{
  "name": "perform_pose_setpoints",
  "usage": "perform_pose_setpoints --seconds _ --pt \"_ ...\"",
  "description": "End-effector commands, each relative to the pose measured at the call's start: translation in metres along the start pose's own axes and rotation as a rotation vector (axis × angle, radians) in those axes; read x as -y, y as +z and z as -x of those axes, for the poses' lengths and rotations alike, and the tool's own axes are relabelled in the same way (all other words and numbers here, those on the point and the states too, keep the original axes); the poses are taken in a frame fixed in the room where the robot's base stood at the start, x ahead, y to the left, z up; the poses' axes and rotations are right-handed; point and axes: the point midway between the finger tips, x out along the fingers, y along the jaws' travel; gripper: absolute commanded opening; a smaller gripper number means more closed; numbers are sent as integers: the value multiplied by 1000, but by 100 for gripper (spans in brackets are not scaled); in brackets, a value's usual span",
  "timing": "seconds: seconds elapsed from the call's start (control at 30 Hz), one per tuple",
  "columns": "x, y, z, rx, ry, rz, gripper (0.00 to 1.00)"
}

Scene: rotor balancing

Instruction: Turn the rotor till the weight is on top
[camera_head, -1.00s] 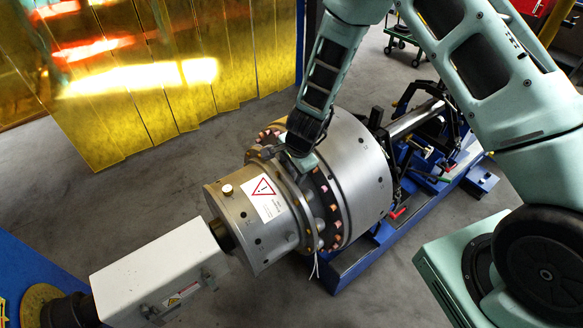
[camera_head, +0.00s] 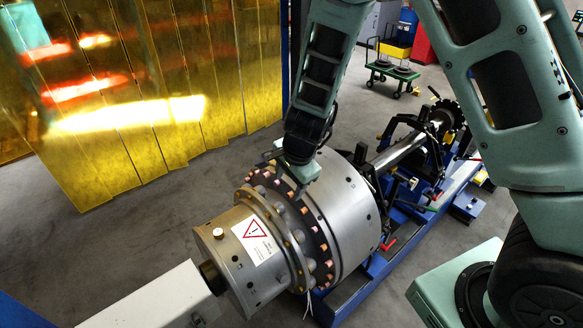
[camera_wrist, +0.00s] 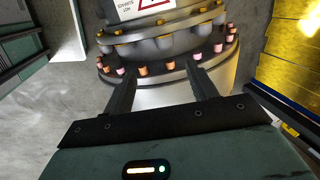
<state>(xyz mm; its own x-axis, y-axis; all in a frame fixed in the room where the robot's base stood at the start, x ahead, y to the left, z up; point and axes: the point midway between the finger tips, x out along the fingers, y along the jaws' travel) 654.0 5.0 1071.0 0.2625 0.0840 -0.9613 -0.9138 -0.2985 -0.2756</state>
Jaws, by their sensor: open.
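The rotor is a grey metal assembly lying on its side. It has a large drum (camera_head: 345,205), a flange ring (camera_head: 318,238) with copper-coloured studs, and a narrower front cylinder (camera_head: 225,262) with a white warning label (camera_head: 257,240). A small pale knob (camera_head: 218,233) sits on the upper side of the front cylinder; I cannot tell whether it is the weight. My gripper (camera_head: 288,178) is open above the top of the studded flange. In the wrist view, the two fingers of my gripper (camera_wrist: 162,72) are apart and empty, pointing at the stud row (camera_wrist: 168,68). Contact is unclear.
A white box-shaped arm (camera_head: 155,300) meets the rotor's front end. A blue stand (camera_head: 360,290) with black clamps carries a shaft (camera_head: 400,150) behind the drum. Yellow strip curtains (camera_head: 150,90) hang at left. A green cart (camera_head: 392,75) stands far back. Grey floor is open at left.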

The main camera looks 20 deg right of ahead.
Motion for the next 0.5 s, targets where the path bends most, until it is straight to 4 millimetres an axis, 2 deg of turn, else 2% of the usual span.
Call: perform_pose_setpoints --seconds 0.03,0.2,0.5 --pt "1 1 13 1 -2 1 57" --pt "1 1 30 1 -1 1 57" --pt "0 0 35 0 -1 -1 57"
